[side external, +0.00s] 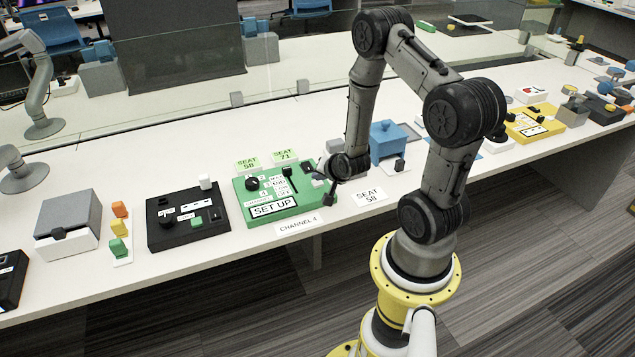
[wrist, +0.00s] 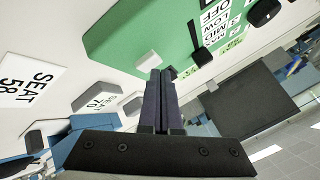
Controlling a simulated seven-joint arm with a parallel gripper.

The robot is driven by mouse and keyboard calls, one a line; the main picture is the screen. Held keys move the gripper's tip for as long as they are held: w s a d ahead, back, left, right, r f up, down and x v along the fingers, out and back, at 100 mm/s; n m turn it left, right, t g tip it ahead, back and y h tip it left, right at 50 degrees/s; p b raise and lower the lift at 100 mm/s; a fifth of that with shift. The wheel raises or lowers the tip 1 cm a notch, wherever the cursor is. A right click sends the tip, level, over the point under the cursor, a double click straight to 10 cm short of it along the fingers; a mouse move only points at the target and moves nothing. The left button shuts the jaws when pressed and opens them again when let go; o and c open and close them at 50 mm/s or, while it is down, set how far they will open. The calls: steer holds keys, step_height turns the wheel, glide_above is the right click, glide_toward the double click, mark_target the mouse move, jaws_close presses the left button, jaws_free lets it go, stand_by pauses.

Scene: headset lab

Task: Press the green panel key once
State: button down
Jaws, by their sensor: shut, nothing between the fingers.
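The green panel (side external: 262,220) lies on the bench with a "SET UP" label, a black knob (side external: 252,183) and a black slider (side external: 287,171). In the wrist view the green panel (wrist: 125,35) fills the upper middle, and a pale key (wrist: 149,61) sits at its near edge. My gripper (side external: 329,199) is shut and empty, pointing down at the panel's right edge. In the wrist view its fingertips (wrist: 160,73) appear right beside the pale key; I cannot tell whether they touch it.
A black panel (side external: 168,240) with a white knob and a small green piece stands left of the green one. A blue box (side external: 384,143) stands to the right. "SEAT 58" (side external: 370,197) and "CHANNEL 4" (side external: 298,225) cards lie along the front.

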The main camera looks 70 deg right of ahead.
mark_target(319, 185)
steer(key=shift+f, duration=0.45)
stand_by(0.6)
steer(key=shift+r, duration=0.85)
steer(key=shift+r, duration=2.55)
